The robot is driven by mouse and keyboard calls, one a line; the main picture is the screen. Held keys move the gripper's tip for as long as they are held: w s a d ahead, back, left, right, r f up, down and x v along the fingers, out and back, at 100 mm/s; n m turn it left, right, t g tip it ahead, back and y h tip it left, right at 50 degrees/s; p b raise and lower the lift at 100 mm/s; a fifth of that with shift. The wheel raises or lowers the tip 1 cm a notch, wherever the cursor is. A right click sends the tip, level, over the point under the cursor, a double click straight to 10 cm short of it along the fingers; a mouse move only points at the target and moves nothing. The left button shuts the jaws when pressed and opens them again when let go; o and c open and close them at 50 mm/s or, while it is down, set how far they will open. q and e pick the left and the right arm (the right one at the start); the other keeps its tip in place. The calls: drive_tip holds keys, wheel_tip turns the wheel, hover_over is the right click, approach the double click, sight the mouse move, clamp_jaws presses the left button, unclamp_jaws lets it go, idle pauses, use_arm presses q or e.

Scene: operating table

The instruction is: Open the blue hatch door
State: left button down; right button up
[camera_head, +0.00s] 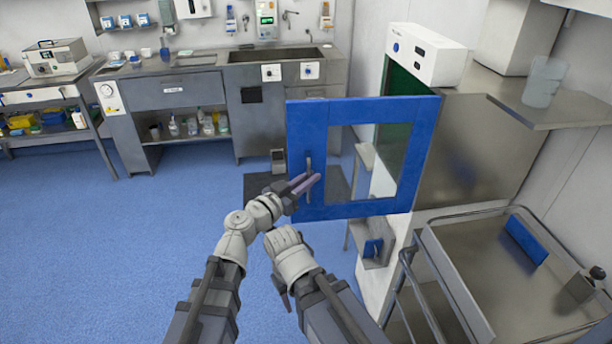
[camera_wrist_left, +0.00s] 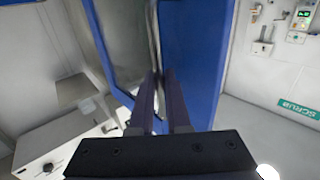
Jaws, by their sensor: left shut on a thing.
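The blue hatch door (camera_head: 306,135) has a square window and stands swung out from the steel-sided unit, with its right edge at the opening. The dark green hatch interior (camera_head: 399,105) shows behind it. My left gripper (camera_head: 305,184) is shut on the door's vertical metal handle (camera_head: 309,166), near the door's left edge. In the left wrist view the fingers (camera_wrist_left: 161,88) close around the handle (camera_wrist_left: 154,45), with the blue door (camera_wrist_left: 188,60) behind. My right gripper (camera_head: 284,292) is low beside the left arm, mostly hidden by its own wrist, and apart from the door.
A metal cart (camera_head: 441,270) with a blue item (camera_head: 524,240) stands at the lower right, close to the hatch. A steel shelf with a clear cup (camera_head: 543,82) juts out above it. The blue floor at left is clear, with a sink counter (camera_head: 175,92) behind.

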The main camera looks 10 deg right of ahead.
use_arm(q)
drive_tip(key=shift+s+d, duration=0.1)
drive_tip(key=shift+s, duration=0.1)
use_arm(e)
drive_tip(key=shift+s, duration=0.1)
use_arm(q)
drive_tip(key=c, duration=1.2)
unclamp_jaws()
drive_tip(key=shift+o, duration=0.2)
